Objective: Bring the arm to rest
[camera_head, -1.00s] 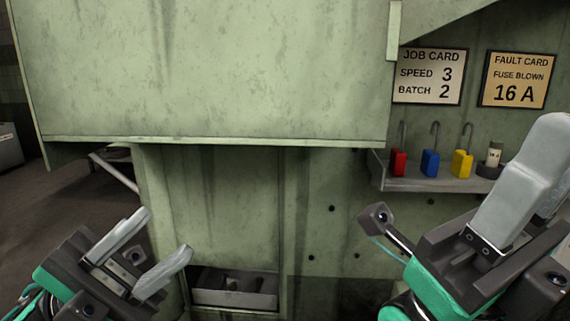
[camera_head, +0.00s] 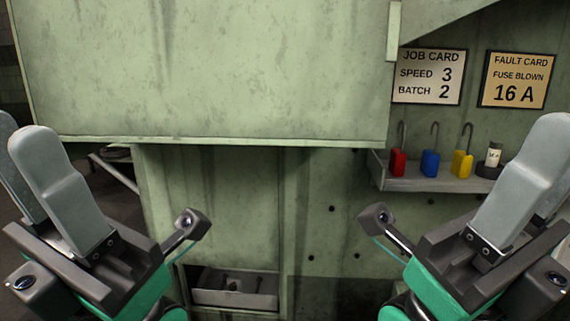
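My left gripper (camera_head: 28,146) is raised at the left edge, its grey fingers pointing up. Its two fingers show side by side, the farther one partly cut off by the picture edge, and nothing is seen between them. My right gripper (camera_head: 548,165) is raised at the right edge in a near mirror pose, fingers up. Its second finger is mostly hidden behind the nearer one, so its opening is unclear. Neither gripper touches the machine in view.
The green machine body (camera_head: 210,70) fills the middle. A shelf (camera_head: 425,184) at right carries red (camera_head: 398,163), blue (camera_head: 430,163) and yellow (camera_head: 462,163) padlocks and a fuse (camera_head: 493,155). A job card (camera_head: 430,77) and fault card (camera_head: 514,80) hang above. A tray (camera_head: 235,298) sits low.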

